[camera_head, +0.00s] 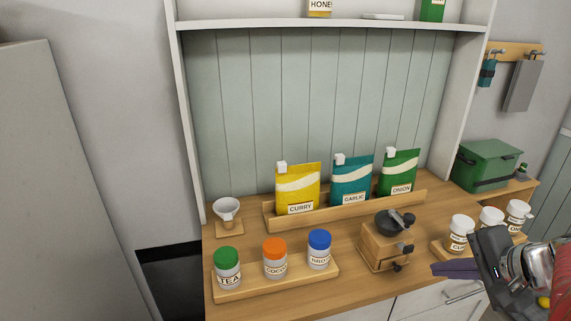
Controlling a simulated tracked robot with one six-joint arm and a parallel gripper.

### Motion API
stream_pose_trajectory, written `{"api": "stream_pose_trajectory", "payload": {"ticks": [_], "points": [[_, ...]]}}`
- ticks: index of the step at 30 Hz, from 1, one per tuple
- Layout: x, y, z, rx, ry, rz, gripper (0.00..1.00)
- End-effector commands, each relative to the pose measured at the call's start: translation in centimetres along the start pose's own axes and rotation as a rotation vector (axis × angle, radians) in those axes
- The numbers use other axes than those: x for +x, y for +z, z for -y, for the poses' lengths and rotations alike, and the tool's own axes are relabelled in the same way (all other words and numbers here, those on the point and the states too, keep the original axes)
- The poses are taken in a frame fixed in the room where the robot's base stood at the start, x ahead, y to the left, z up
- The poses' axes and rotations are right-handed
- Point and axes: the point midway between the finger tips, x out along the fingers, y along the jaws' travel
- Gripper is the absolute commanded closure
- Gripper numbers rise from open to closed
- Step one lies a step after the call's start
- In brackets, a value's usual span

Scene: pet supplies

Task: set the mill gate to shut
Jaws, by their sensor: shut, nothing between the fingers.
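A wooden mill (384,246) with a dark bowl-shaped top and a crank stands on the wooden counter, right of centre. Dark knobs stick out on its right side, one near the top and one lower down. Which of them is the gate, and how it is set, is too small to tell. My gripper (436,269) is at the lower right, its purple fingers pointing left toward the mill's lower knob. The fingers are shut and empty. A gap shows between them and the mill, though depth is hard to judge.
A tray (283,284) with tea, cocoa and blue-lidded jars lies left of the mill. Curry, garlic and onion bags stand in a wooden rack (343,214) behind it. White-lidded jars (459,233) stand close to my arm at right. A white funnel (227,211) sits at back left.

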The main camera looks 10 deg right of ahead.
Motion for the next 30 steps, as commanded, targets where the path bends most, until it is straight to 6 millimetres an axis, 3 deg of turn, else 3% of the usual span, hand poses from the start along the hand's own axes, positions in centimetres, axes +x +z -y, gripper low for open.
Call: {"api": "stream_pose_trajectory", "payload": {"ticks": [4, 11, 22, 30], "points": [[-1.9, -2.0, -0.8, 0.052, -0.048, -0.063, 1.0], [-2.9, -2.9, -1.1, 0.074, -0.073, -0.095, 1.0], [-2.6, -3.0, -1.1, 0.074, -0.072, -0.094, 1.0], [-0.3, -3.1, -1.0, 0.073, -0.071, -0.091, 1.0]]}}
